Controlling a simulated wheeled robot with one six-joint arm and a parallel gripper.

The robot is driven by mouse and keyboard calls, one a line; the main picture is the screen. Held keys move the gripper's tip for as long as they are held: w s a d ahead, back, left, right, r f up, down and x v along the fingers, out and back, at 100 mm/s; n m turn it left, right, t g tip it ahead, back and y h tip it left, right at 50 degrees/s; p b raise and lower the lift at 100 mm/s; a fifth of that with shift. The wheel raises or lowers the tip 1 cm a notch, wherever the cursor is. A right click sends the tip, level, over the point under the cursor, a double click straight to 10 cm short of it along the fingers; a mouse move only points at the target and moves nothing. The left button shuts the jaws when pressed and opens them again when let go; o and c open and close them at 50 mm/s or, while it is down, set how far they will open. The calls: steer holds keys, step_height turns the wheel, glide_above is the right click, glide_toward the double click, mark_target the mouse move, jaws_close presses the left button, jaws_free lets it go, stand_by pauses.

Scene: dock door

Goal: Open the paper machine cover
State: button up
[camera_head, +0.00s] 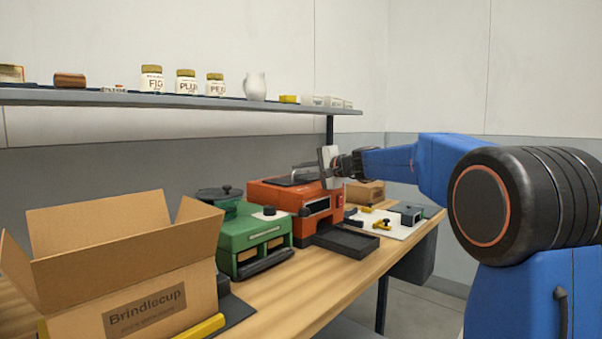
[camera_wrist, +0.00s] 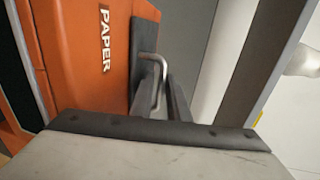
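The paper machine is an orange box (camera_head: 265,198) on the bench in the head view. Its side with the PAPER lettering (camera_wrist: 70,50) fills the left of the wrist view. A dark flat cover (camera_head: 291,181) lies on its top and looks closed. It shows as a dark slab (camera_wrist: 144,40) in the wrist view, with a bent metal handle (camera_wrist: 160,68). My gripper (camera_head: 327,166) is at the machine's right upper side. In the wrist view its fingers (camera_wrist: 161,104) are close together on either side of the handle's bar and appear shut on it.
A green machine (camera_head: 250,238) stands left of the orange one, with an open cardboard box (camera_head: 135,285) in front. A dark tray (camera_head: 346,241) sits before the orange machine. Small parts lie on a white board (camera_head: 400,228) at right. A shelf (camera_head: 180,100) with jars hangs above.

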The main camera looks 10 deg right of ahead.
jaws_close()
stand_by(1.3)
stand_by(0.4)
